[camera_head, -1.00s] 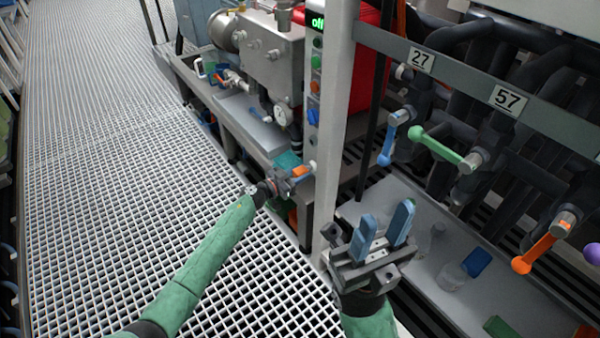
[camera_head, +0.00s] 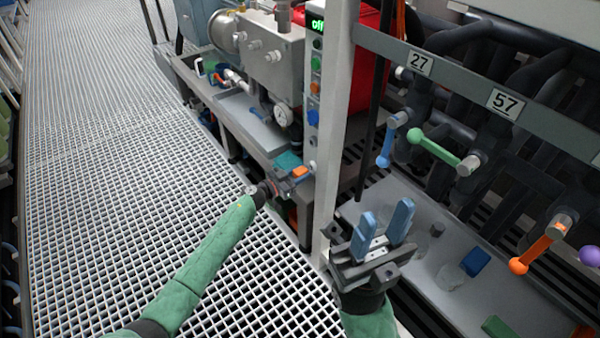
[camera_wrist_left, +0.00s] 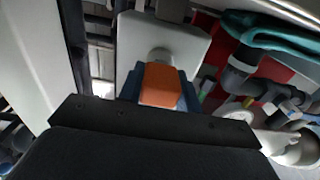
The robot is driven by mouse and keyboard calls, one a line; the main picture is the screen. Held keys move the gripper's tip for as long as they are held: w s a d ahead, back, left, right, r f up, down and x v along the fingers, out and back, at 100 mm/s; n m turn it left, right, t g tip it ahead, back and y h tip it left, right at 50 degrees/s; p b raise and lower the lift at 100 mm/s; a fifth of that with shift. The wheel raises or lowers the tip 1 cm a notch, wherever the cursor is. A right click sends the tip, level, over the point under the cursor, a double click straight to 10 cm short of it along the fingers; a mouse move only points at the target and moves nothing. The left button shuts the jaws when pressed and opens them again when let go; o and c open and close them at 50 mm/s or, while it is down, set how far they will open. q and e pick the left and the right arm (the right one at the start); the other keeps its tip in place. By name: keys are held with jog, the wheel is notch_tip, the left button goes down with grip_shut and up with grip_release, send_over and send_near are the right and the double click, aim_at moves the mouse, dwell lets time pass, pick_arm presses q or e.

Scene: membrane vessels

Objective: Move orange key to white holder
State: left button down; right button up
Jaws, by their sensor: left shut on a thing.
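My left gripper (camera_head: 298,172) is shut on the orange key (camera_head: 300,171), close to the left face of the white post. In the left wrist view the orange key (camera_wrist_left: 160,85) sits between the blue fingertips (camera_wrist_left: 160,92). Just beyond it is a pale plate (camera_wrist_left: 162,40) with a round grey fitting (camera_wrist_left: 160,54); I cannot tell whether the key touches it. I cannot tell for sure which part is the white holder. My right gripper (camera_head: 382,232) is open and empty, its two blue fingers apart, right of the post.
The white post (camera_head: 328,130) carries several coloured buttons and a green "off" display (camera_head: 317,25). A bench with a gauge (camera_head: 283,115) stands behind the left gripper. Pipes with blue, green (camera_head: 435,147) and orange (camera_head: 535,250) handles are at the right. The grating floor (camera_head: 120,180) is clear.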

aim_at(295, 176)
pick_arm(q)
jog(key=shift+w+d, duration=0.35)
jog(key=shift+d, duration=0.15)
dwell(0.8)
jog(key=c, duration=0.9)
grip_release()
jog(key=shift+a, duration=0.1)
jog(key=shift+p+v, duration=0.95)
jog(key=shift+v, duration=2.85)
